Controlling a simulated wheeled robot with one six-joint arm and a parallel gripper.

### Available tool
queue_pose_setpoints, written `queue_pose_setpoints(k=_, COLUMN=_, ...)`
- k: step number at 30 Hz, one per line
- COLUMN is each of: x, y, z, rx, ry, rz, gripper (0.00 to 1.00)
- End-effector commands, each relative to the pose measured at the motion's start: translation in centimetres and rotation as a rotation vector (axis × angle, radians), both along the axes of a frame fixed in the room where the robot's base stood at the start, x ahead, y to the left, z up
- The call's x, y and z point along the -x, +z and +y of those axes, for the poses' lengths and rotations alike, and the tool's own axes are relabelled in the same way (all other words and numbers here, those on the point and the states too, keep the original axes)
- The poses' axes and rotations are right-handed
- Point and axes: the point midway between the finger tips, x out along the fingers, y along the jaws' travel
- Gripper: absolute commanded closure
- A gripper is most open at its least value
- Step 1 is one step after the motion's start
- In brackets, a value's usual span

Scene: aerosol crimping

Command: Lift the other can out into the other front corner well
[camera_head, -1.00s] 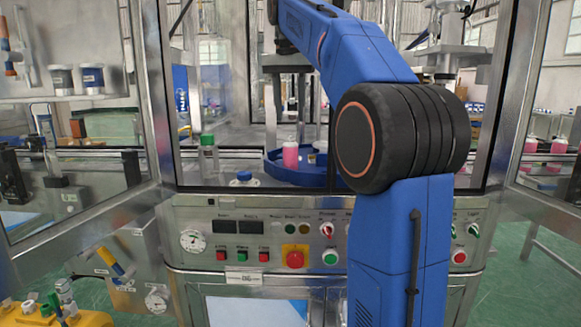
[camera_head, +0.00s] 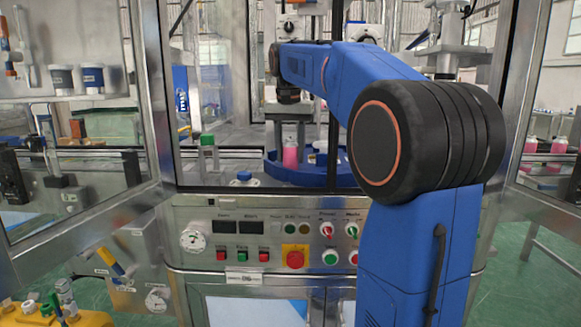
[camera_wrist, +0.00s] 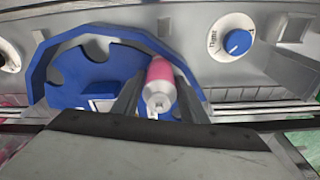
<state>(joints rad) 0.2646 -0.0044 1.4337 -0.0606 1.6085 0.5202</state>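A pink can (camera_head: 290,156) with a whitish top stands in the blue rotary tray (camera_head: 300,176). In the wrist view the can (camera_wrist: 160,72) stands between the two fingers of my gripper (camera_wrist: 162,88), at the right part of the blue tray (camera_wrist: 105,50). The fingers are apart, one on each side of the can, with narrow gaps seeming to show. In the head view my gripper (camera_head: 290,125) points down just above and around the can's top. Whether the fingers touch the can low down is hidden. Scalloped wells show along the tray's edge.
A blue knob (camera_wrist: 237,42) is on a panel beside the tray. The cabinet's metal frame post (camera_head: 150,100) and control panel (camera_head: 265,230) lie in front.

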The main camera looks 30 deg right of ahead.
Motion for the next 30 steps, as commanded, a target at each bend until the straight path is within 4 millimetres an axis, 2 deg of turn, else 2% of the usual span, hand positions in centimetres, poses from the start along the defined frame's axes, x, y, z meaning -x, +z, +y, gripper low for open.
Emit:
queue_pose_setpoints(k=3, x=-0.1, y=-0.7, z=-0.1, rx=0.0, ry=0.0, rz=-0.001, gripper=0.61)
queue_pose_setpoints(k=10, x=-0.1, y=-0.8, z=-0.1, rx=0.0, ry=0.0, rz=-0.001, gripper=0.61)
queue_pose_setpoints(k=14, x=-0.1, y=-0.8, z=-0.1, rx=0.0, ry=0.0, rz=-0.001, gripper=0.88)
queue_pose_setpoints(k=23, x=-0.1, y=-0.6, z=-0.1, rx=0.0, ry=0.0, rz=-0.001, gripper=0.88)
queue_pose_setpoints(k=26, x=-0.1, y=0.1, z=-0.1, rx=0.0, ry=0.0, rz=-0.001, gripper=0.88)
queue_pose_setpoints(k=30, x=-0.1, y=2.3, z=-0.1, rx=0.001, ry=-0.001, rz=-0.004, gripper=0.88)
